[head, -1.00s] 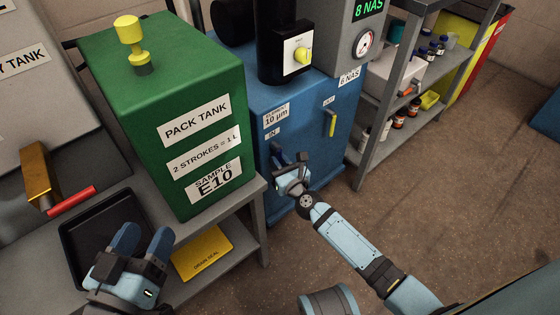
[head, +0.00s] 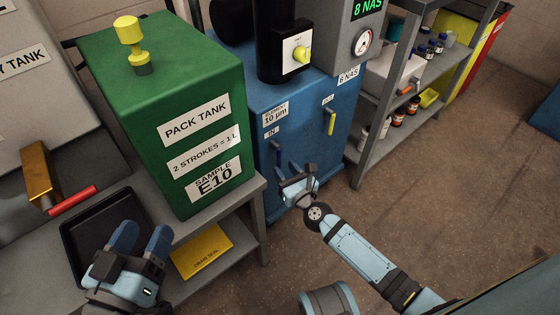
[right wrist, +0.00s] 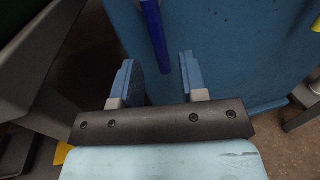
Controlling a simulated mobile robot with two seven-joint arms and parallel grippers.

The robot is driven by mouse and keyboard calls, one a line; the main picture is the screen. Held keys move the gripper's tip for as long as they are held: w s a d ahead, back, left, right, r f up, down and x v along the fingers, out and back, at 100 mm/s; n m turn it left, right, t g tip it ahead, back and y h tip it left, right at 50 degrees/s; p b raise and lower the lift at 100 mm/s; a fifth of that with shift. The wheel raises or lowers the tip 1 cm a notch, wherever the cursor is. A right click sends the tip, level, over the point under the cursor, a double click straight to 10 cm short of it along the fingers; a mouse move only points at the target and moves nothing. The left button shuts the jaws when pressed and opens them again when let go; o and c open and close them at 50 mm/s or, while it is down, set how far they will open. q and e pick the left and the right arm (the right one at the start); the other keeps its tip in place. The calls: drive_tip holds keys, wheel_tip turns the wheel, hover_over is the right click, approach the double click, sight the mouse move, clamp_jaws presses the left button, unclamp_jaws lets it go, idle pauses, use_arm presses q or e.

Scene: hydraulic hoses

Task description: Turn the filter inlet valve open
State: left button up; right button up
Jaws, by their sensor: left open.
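The blue filter unit (head: 300,165) stands right of the green pack tank, with an IN label (head: 271,134) on its front. Below that label is the dark blue inlet valve handle (head: 277,156), hanging downward. In the right wrist view the handle (right wrist: 153,38) points down toward the gap between my fingers. My right gripper (head: 294,174) is open and empty, just in front of and below the handle; its fingers also show in the right wrist view (right wrist: 160,75). My left gripper (head: 141,238) is open and empty over the black tray.
The yellow OUT handle (head: 331,122) hangs right of the inlet. A shelf (head: 362,165) with bottles is at right.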

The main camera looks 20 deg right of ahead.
use_arm(q)
drive_tip(key=shift+r+t, duration=0.3)
drive_tip(key=shift+r, duration=0.2)
use_arm(e)
drive_tip(key=s+d, duration=0.1)
drive_tip(key=s, duration=0.6)
drive_tip(key=shift+s, duration=0.3)
use_arm(q)
drive_tip(key=shift+f, duration=0.2)
use_arm(e)
drive_tip(key=shift+d, duration=0.1)
